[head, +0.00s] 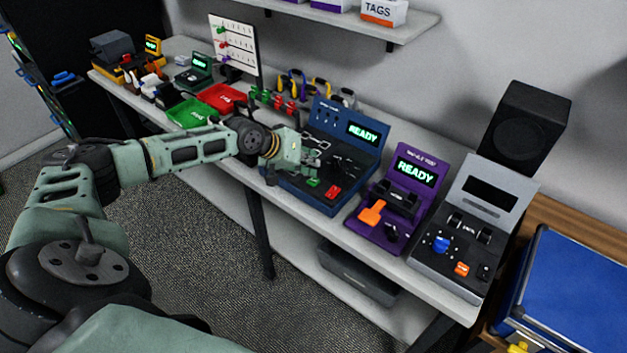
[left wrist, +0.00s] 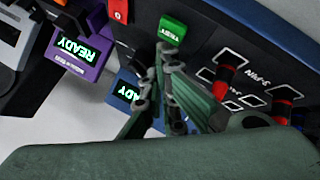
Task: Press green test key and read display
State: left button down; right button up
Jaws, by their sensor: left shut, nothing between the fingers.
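The blue test unit (head: 296,190) stands on the bench with its panel facing me. Its display (head: 363,133) reads READY in green; it shows partly, behind my fingers, in the left wrist view (left wrist: 127,91). The green test key (head: 313,182) is on the unit's front panel, and it shows clearly in the left wrist view (left wrist: 173,30). My left gripper (head: 312,160) is shut and empty, just above the panel. In the left wrist view its fingertips (left wrist: 168,68) are close to the green key; I cannot tell whether they touch it. My right gripper is out of view.
A red key (head: 332,192) sits right of the green one. A purple unit (head: 380,237) reading READY and a grey unit (head: 449,262) with a dark screen stand to the right. Green (head: 188,113) and red (head: 222,97) trays lie to the left. A shelf (head: 345,21) hangs above.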

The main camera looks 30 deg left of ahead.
aim_at(311, 178)
pick_arm(q)
jog(key=shift+f, duration=0.1)
dwell(0.5)
jog(key=shift+f, duration=0.35)
jog(key=shift+f+b, duration=0.35)
jog(key=shift+f, duration=0.1)
dwell(0.5)
jog(key=shift+r, duration=0.1)
jog(key=shift+r+p, duration=0.75)
jog(key=shift+p, duration=0.1)
notch_tip(311, 178, up, 5)
jog(key=p, duration=0.4)
dwell(0.5)
